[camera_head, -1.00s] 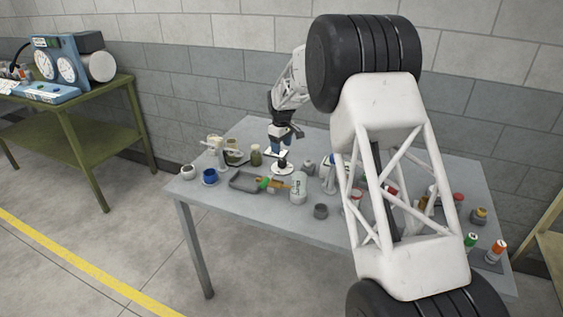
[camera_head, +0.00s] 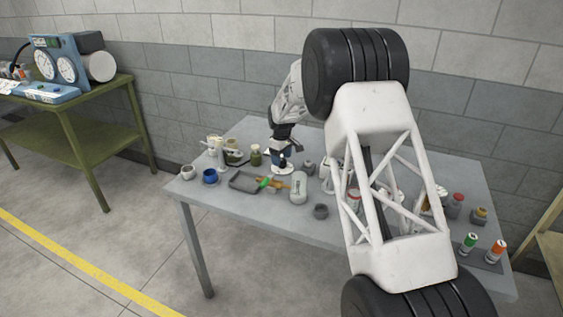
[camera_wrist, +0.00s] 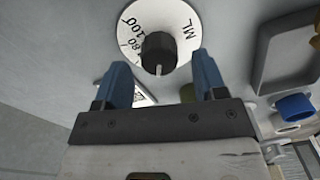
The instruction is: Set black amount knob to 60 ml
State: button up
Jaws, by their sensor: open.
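The black amount knob (camera_wrist: 158,54) sits at the centre of a white dial (camera_wrist: 183,16) in the wrist view. The dial shows "80", "100" and "ML"; the rest of its scale is hidden or out of frame. A pale pointer mark on the knob faces the bottom of the picture. My gripper (camera_wrist: 160,76) is open, with one blue finger on each side of the knob's near side. I cannot tell whether the fingers touch it. In the head view, my gripper (camera_head: 283,158) is low over the white dial (camera_head: 281,169) on the grey table.
A grey tray (camera_head: 244,181), a white can (camera_head: 299,188) and a grey cup (camera_head: 321,211) stand near the dial. A blue cup (camera_head: 210,176) is at the table's left. Several bottles are at the right.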

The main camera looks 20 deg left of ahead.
jog(key=shift+f, duration=1.05)
jog(key=c, duration=0.9)
